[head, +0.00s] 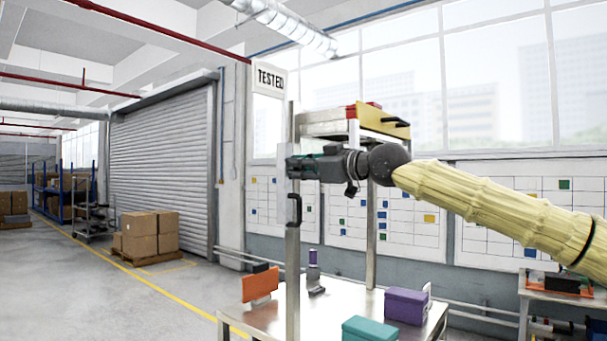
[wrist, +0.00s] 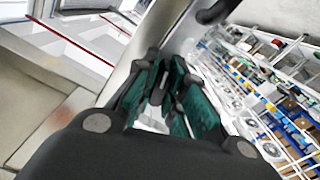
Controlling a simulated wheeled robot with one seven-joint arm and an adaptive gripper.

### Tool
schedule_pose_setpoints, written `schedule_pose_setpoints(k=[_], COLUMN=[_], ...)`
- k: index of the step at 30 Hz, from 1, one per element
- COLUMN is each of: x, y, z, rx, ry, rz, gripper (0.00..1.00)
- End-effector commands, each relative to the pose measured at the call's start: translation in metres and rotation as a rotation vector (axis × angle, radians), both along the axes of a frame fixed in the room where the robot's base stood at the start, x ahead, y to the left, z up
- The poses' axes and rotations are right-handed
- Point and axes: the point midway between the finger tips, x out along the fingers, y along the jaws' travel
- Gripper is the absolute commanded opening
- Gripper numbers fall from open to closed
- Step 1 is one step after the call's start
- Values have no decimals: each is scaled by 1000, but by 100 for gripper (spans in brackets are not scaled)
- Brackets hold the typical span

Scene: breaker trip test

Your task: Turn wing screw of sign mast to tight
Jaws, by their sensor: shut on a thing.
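The sign mast (head: 293,262) is an upright metal post with a white "TESTED" sign (head: 270,78) at its top. My gripper (head: 291,167) reaches in from the right and meets the mast below the sign. In the wrist view the mast (wrist: 157,38) runs diagonally just beyond my gripper (wrist: 160,88). The teal-padded fingers are shut on the wing screw, of which only a small grey part (wrist: 157,96) shows between them. In the head view my gripper hides the screw, so its angle cannot be told.
A black handle (head: 294,209) is on the mast below my gripper. A metal table (head: 262,318) carries an orange piece (head: 260,284), a purple box (head: 406,305) and a teal box (head: 369,329). A shelf with a yellow-fronted box (head: 382,121) stands behind my gripper.

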Motion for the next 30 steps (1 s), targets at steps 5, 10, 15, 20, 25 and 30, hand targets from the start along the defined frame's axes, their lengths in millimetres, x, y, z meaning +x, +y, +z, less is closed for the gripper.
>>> schedule_pose_setpoints(k=[5, 10, 15, 20, 25, 30], x=[1, 1, 1, 1, 1, 1], y=[-2, -2, -2, -2, -2, -2], z=[0, 0, 0, 0, 0, 0], rx=[13, 22, 29, 38, 46, 55], ry=[11, 23, 33, 45, 58, 69], rz=[-3, -3, -3, -3, -2, -3], gripper=[0, 0, 0, 0, 0, 0])
